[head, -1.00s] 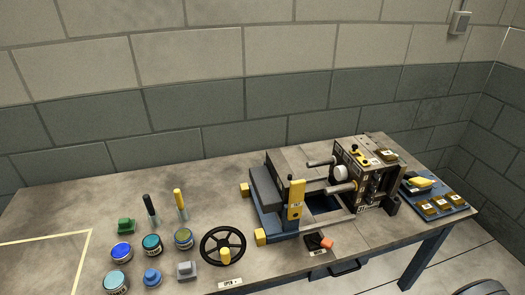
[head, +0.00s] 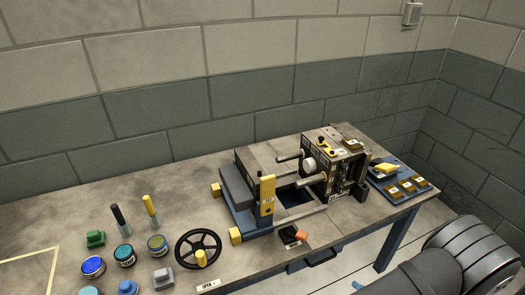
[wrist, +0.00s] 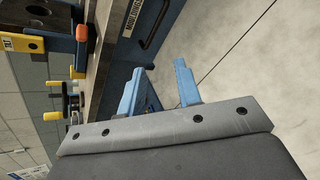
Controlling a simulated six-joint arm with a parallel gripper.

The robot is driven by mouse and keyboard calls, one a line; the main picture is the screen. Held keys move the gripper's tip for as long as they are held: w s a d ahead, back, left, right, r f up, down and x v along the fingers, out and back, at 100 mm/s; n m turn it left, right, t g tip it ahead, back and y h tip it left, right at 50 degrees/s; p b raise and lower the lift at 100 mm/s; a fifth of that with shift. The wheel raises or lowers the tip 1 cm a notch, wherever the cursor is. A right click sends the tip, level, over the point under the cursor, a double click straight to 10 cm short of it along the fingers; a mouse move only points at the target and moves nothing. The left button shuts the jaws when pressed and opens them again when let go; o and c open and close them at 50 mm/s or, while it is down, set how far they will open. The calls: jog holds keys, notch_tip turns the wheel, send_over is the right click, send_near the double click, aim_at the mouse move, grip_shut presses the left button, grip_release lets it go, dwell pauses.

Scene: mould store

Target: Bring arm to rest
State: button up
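My arm (head: 450,268) shows as dark grey links at the bottom right of the head view, off the right front of the bench. My gripper is not visible there. In the wrist view my gripper (wrist: 159,68) shows two blue fingers standing apart beyond a grey bolted plate, with nothing seen between them. The fingers point towards the pale floor beside the bench's front edge, and appear clear of the bench.
The bench (head: 60,210) carries a mould machine (head: 238,190) with a yellow upright (head: 267,195), a black handwheel (head: 198,250), several tins and tools at left, and a blue tray (head: 400,178) at right. A drawer handle (head: 315,260) juts from the front. Floor at right is open.

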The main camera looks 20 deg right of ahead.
jog(key=w+r+n, duration=0.1)
jog(key=n, duration=0.1)
jog(key=w+r+n+g, duration=0.1)
jog(key=n, duration=0.1)
jog(key=shift+r+g, duration=0.3)
jog(key=shift+r, duration=0.1)
